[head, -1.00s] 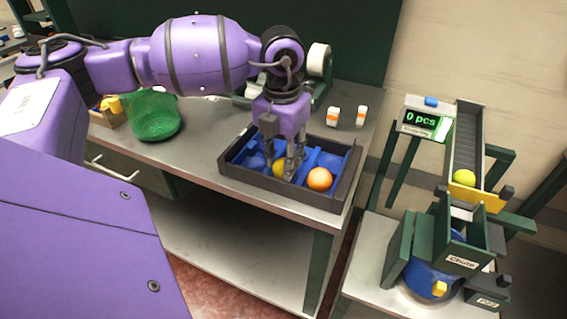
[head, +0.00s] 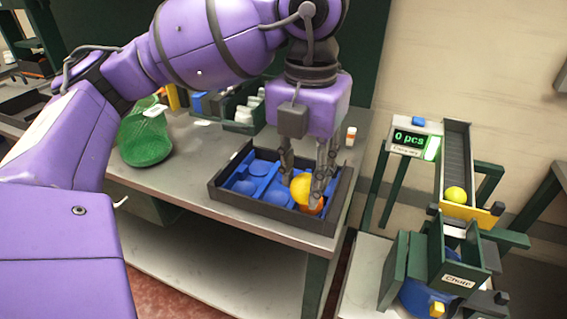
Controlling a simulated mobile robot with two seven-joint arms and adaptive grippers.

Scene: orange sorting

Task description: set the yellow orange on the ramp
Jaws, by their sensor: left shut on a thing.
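My left gripper (head: 304,184) is shut on the yellow orange (head: 300,190) and holds it above the right part of the blue-lined tray (head: 226,200). My right gripper is out of view.
A counter reading "0 pcs" (head: 409,138) stands left of the ramp. Below the ramp is a green chute (head: 458,262) over a blue bowl (head: 413,296). A gap separates bench and chute table.

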